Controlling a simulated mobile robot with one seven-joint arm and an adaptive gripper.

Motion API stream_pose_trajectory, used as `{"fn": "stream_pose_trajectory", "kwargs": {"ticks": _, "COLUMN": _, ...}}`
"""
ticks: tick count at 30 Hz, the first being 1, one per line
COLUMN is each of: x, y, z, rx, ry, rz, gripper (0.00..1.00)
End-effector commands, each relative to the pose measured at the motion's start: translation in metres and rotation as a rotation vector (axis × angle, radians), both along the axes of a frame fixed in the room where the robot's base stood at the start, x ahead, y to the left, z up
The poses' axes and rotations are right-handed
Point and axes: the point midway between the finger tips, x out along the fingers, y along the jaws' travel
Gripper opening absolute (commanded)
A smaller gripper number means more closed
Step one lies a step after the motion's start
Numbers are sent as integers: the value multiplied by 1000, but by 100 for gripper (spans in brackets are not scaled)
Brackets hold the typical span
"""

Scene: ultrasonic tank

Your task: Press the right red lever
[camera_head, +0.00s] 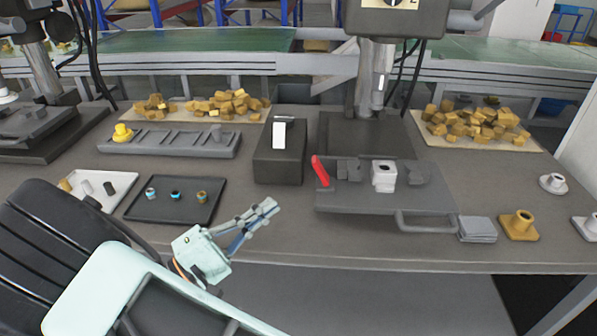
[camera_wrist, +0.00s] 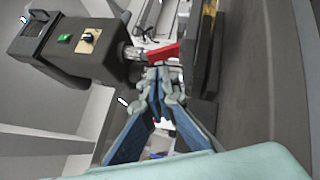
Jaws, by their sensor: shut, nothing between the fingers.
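One red lever (camera_head: 320,171) shows in the head view, tilted upright at the left edge of the dark plate (camera_head: 345,199) of the machine at centre right. The red lever (camera_wrist: 164,53) also shows in the wrist view, just beyond my fingertips. My gripper (camera_head: 272,206) has pale green and blue parts. No second red lever is visible.
A dark box (camera_head: 265,167) with a white panel stands left of the lever. A black tray (camera_head: 160,211) with small parts lies at left. The machine's head (camera_head: 395,18) and column rise behind the plate. A grey handle (camera_head: 425,229) juts out in front of the plate.

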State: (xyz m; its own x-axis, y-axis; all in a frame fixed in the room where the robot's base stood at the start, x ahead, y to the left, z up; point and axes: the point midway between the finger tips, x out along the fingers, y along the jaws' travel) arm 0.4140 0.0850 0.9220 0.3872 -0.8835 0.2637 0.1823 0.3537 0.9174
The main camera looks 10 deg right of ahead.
Motion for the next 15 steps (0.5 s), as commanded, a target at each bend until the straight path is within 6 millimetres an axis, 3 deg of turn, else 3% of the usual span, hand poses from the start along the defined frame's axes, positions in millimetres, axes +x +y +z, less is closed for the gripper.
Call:
{"fn": "stream_pose_trajectory", "kwargs": {"ticks": 6, "x": 5, "y": 30, "z": -18, "rx": -76, "ry": 6, "rz": 97, "gripper": 0}}
{"fn": "stream_pose_trajectory", "kwargs": {"ticks": 15, "x": 6, "y": 33, "z": -19, "rx": -85, "ry": 6, "rz": 108, "gripper": 0}}
